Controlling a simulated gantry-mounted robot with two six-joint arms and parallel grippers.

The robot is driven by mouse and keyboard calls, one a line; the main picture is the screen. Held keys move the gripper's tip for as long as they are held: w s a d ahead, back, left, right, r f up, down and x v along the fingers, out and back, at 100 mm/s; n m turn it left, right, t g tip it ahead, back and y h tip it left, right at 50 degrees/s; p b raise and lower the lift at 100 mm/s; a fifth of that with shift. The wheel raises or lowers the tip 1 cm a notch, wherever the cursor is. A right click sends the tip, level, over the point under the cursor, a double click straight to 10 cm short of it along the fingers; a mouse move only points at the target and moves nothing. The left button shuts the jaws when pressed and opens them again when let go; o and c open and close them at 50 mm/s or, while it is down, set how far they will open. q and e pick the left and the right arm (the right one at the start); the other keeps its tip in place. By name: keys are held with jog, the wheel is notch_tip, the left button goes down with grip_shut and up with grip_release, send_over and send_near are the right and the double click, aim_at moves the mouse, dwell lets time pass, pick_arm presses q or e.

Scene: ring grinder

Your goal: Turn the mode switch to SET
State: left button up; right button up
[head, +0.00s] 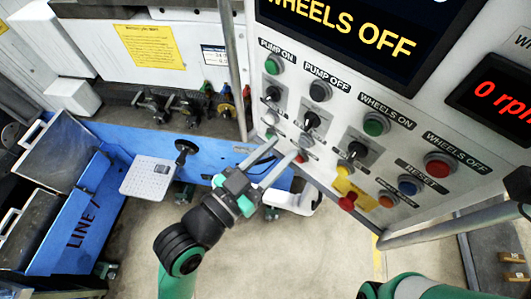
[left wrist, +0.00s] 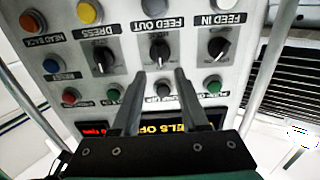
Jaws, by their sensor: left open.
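Three black rotary switches sit in a row on the control panel: a left one (head: 273,93), a middle one (head: 312,120) and a right one (head: 358,150). Their small plate lettering is too small to read, so I cannot tell which is the mode switch. My left gripper (head: 286,147) is open and empty, its fingers pointing toward the panel, below the switches. In the left wrist view the panel appears upside down, and the middle switch (left wrist: 160,50) lies just beyond and between the fingertips (left wrist: 160,73). No contact is visible. My right gripper is out of view.
A green WHEELS ON button (head: 375,125), a red WHEELS OFF button (head: 438,165) and a blue button (head: 408,186) surround the switches. A red emergency knob (head: 348,202) sticks out below. A grey rail (head: 450,222) runs along the panel's lower edge. A blue machine bed (head: 130,150) stands left.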

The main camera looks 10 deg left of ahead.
pick_arm(q)
jog(key=v, duration=0.4)
jog(key=shift+p, duration=0.3)
jog(key=w+a+r+t, duration=0.1)
jog(key=a+r+t, duration=0.1)
jog(key=r, duration=0.7)
jog(key=w+a+r+t, duration=0.2)
jog(key=r+t, duration=0.1)
jog(key=r, duration=0.6)
jog(key=s+a+r+n+t+y, duration=0.2)
jog(key=s+a+r+t+y, duration=0.1)
jog(key=r, duration=0.6)
jog(key=s+a+r+n+t+y, duration=0.2)
jog(key=a+r, duration=0.3)
jog(key=r, duration=0.4)
jog(key=shift+s+n+t+y, duration=0.35)
jog(key=shift+n+t+y, duration=0.15)
jog(key=shift+t+y, duration=0.35)
jog(key=shift+r, duration=0.1)
